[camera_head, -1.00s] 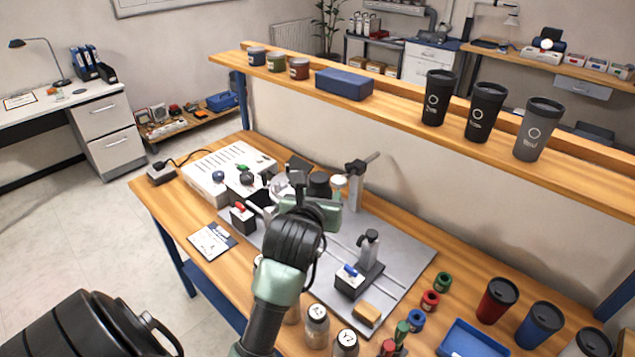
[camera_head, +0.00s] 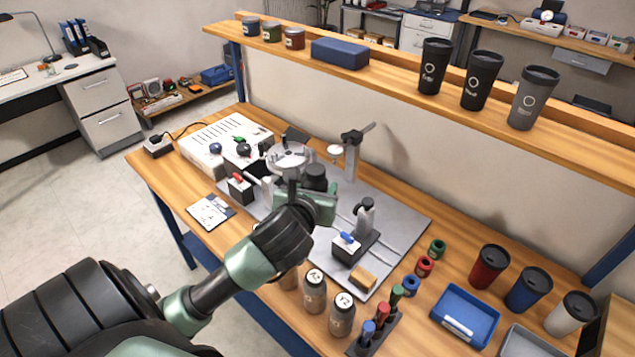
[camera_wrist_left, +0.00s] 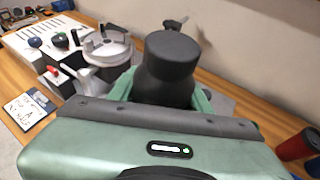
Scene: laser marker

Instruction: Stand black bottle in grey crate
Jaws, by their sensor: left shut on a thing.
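The black bottle (camera_head: 315,176) is held upright in my left gripper (camera_head: 318,200), above the grey plate on the bench in the head view. In the left wrist view the bottle (camera_wrist_left: 170,62) stands between the two green fingers of my left gripper (camera_wrist_left: 160,95), which are shut on it. Its lower part is hidden by the gripper body. A grey crate (camera_head: 528,342) shows partly at the lower right of the head view, cut off by the bottom edge. My right gripper is not in view.
A blue tray (camera_head: 466,313), a marker rack (camera_head: 376,330), several tumblers (camera_head: 489,265) and labelled bottles (camera_head: 342,315) stand around the right end of the bench. A clamp post (camera_head: 353,155) and a round fixture (camera_head: 290,157) stand near the bottle. A shelf (camera_head: 395,85) runs behind.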

